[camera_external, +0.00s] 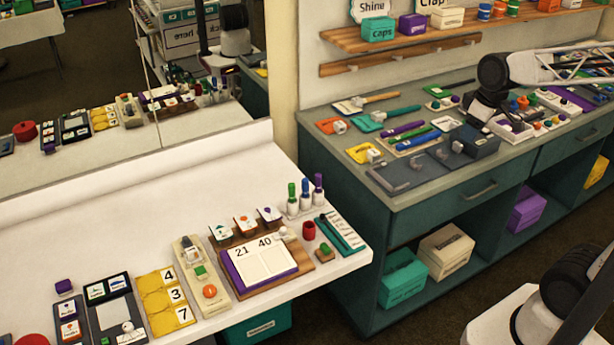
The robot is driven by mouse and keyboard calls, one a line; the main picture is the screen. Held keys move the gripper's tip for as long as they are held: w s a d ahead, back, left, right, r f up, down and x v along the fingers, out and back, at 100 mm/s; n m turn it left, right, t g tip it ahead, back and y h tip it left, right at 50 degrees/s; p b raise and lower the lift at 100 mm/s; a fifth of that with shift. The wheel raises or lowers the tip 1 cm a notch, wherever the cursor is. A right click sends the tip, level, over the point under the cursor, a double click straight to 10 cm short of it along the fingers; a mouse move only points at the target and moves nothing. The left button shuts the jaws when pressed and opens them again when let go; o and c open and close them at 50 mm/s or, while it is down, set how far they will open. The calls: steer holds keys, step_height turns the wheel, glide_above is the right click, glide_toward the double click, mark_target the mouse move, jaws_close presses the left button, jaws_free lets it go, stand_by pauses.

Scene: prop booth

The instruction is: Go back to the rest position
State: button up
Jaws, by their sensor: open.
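My gripper (482,113) is at the right in the external view, low over the green-grey counter (415,178). It is dark and small in the picture, hangs below a black wrist joint and is open. Nothing shows held in it. It is close to a white compartment tray (511,128) and a dark blue-grey box (473,143). Whether it touches either cannot be told. My arm reaches in from the right edge, and its base is at the lower right.
Pens and a teal paddle (386,118) lie left of my gripper. A wooden shelf (348,41) carries small boxes above. The white table (130,215) at left holds cards, a scoreboard (262,262) and upright markers (305,194). A mirror stands behind it.

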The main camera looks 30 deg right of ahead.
steer(key=s+d+m+h, duration=0.1)
steer(key=s+d+m, duration=0.3)
steer(key=s, duration=0.7)
steer(key=shift+s+d+f+m+t, duration=0.3)
steer(key=shift+d+f, duration=0.15)
steer(key=shift+d, duration=0.1)
